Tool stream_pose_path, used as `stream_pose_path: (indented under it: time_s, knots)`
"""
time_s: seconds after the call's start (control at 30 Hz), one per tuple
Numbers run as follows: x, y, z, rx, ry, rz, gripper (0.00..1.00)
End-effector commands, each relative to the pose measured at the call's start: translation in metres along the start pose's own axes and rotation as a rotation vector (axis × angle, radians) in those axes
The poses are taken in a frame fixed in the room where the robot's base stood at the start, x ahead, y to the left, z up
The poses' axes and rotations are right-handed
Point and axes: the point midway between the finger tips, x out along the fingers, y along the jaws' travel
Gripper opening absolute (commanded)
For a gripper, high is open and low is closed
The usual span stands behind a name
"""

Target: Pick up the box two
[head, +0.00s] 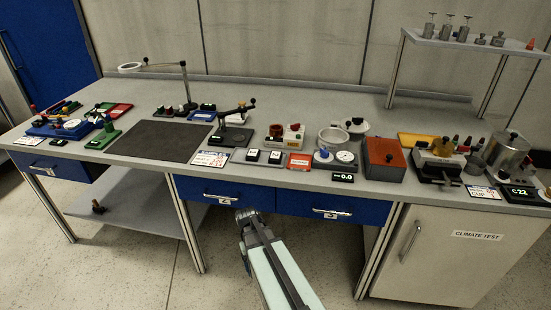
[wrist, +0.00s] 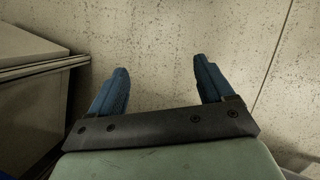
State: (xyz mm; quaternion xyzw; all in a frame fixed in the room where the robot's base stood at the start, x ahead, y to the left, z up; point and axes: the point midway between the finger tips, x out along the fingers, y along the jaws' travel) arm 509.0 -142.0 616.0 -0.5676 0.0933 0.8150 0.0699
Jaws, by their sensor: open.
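I cannot tell for sure which thing is box two. Two small dark boxes with pale labels, a left one (head: 252,155) and a right one (head: 275,157), stand side by side near the front edge of the bench in the head view; their labels are too small to read. No box shows in the wrist view.
The grey bench (head: 330,188) has blue drawers (head: 225,192) below its front edge. A dark mat (head: 160,139) lies clear at left. A raised shelf (head: 470,42) stands behind.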

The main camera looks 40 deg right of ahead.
Motion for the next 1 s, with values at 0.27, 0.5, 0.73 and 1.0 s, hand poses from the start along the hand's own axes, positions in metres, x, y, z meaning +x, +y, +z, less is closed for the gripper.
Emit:
stream_pose_path:
  time_s: [0.27, 0.5, 0.73, 1.0]
  knots:
    - [-0.084, 0.048, -0.024, 0.074, 0.059, 0.001, 0.81]
    - [-0.156, 0.091, -0.029, 0.140, 0.105, 0.004, 0.81]
    - [-0.214, 0.127, -0.024, 0.195, 0.140, 0.007, 0.81]
    - [-0.261, 0.157, -0.015, 0.242, 0.168, 0.010, 0.81]
